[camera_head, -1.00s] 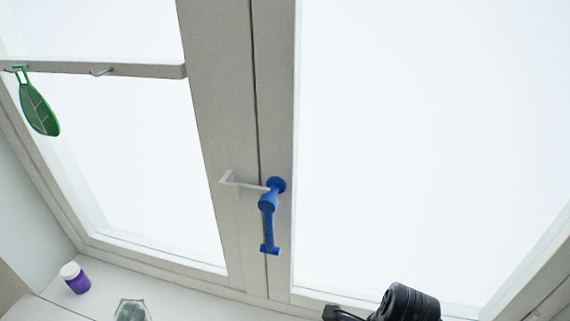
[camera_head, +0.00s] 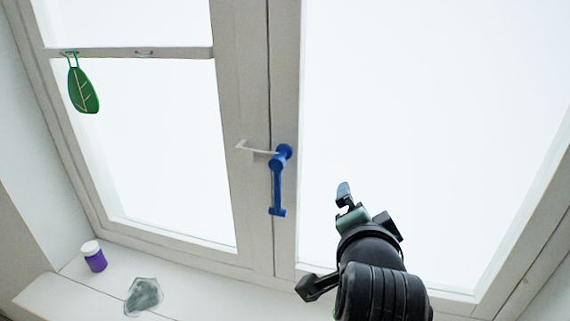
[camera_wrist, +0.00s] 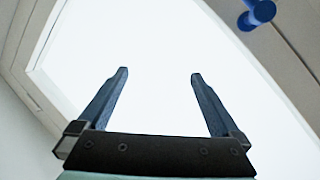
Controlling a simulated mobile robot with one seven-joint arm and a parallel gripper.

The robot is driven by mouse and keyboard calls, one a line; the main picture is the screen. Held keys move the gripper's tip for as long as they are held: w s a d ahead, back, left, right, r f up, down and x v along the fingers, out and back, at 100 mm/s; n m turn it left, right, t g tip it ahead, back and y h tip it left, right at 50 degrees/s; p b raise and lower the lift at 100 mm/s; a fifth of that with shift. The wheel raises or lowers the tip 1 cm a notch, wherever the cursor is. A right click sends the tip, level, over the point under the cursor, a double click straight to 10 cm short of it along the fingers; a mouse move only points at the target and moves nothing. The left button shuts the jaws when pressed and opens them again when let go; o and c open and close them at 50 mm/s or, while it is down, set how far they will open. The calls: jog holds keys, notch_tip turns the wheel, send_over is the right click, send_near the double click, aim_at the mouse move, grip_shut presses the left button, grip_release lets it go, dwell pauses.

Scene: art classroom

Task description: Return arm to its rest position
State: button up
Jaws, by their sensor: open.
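My gripper (camera_wrist: 158,85) is open in the wrist view, with its two dark fingers spread apart and nothing between them. In the head view my gripper (camera_head: 345,195) is at the lower right of centre, in front of the right window pane. The blue window handle (camera_head: 279,182) hangs straight down on the window frame, to the left of my gripper and apart from it. The handle also shows at the top right of the wrist view (camera_wrist: 258,12), clear of the fingers.
A green leaf-shaped piece (camera_head: 83,90) hangs from a hook on the rail (camera_head: 180,52) at upper left. A white catch (camera_head: 252,148) juts beside the handle.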

jog(key=s+a+r+n+t+b, duration=0.2)
jog(key=s+a+r+n+t, duration=0.15)
jog(key=r, duration=0.55)
jog(key=s+a+r+n+t+b, duration=0.1)
jog(key=s+a+r+n+t, duration=0.25)
jog(key=r, duration=0.55)
jog(key=s+a+r+n+t+y+b, duration=0.1)
jog(key=s+a+r+n+t+y, duration=0.1)
jog(key=s+a+r+n+t, duration=0.2)
jog(key=s+r+n+t, duration=0.2)
jog(key=s+r+t, duration=0.1)
jog(key=s+r, duration=0.1)
jog(key=shift+s+a+r+y, duration=0.15)
jog(key=shift+a+r+y, duration=0.15)
jog(key=shift+r, duration=0.5)
